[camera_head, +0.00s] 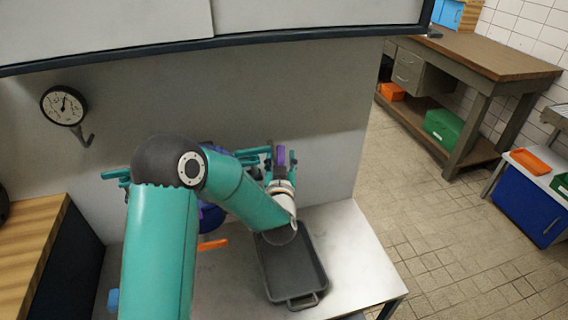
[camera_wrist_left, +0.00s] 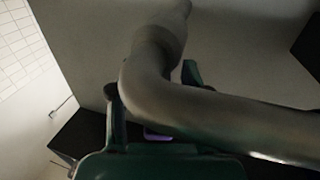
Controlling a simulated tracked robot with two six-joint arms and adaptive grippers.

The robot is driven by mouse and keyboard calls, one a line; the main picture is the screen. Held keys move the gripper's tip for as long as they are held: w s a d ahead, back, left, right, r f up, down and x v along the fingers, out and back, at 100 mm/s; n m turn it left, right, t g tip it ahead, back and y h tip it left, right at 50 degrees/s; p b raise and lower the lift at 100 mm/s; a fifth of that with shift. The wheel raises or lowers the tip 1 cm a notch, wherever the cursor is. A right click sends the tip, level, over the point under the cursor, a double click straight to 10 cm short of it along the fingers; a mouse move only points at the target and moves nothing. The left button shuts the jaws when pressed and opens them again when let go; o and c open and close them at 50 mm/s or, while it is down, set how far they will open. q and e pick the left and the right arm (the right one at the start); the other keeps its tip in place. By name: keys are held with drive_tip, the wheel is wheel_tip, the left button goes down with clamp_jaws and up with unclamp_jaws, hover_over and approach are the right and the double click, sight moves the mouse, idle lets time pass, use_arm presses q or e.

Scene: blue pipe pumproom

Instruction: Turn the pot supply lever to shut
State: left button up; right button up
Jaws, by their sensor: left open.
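My left gripper (camera_head: 280,158) is open near the wall above the tray, its teal fingers beside a small purple part (camera_head: 281,155). In the left wrist view a grey bent pipe (camera_wrist_left: 160,75) crosses close to the camera and covers part of the open fingers (camera_wrist_left: 152,92). A purple patch (camera_wrist_left: 157,133) shows below the pipe there. An orange handle (camera_head: 213,244) sticks out low beside my left arm, near a dark blue body mostly hidden by the arm. I cannot tell which of these parts is the pot supply lever. My right gripper is out of view.
A dark tray (camera_head: 290,265) lies on the pale bench (camera_head: 350,250) under my forearm. A round gauge (camera_head: 64,106) hangs on the wall at left. A wooden workbench (camera_head: 470,55) stands at the back right.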

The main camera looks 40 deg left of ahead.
use_arm(q)
drive_tip(key=v, duration=1.2)
drive_tip(key=shift+o, duration=0.2)
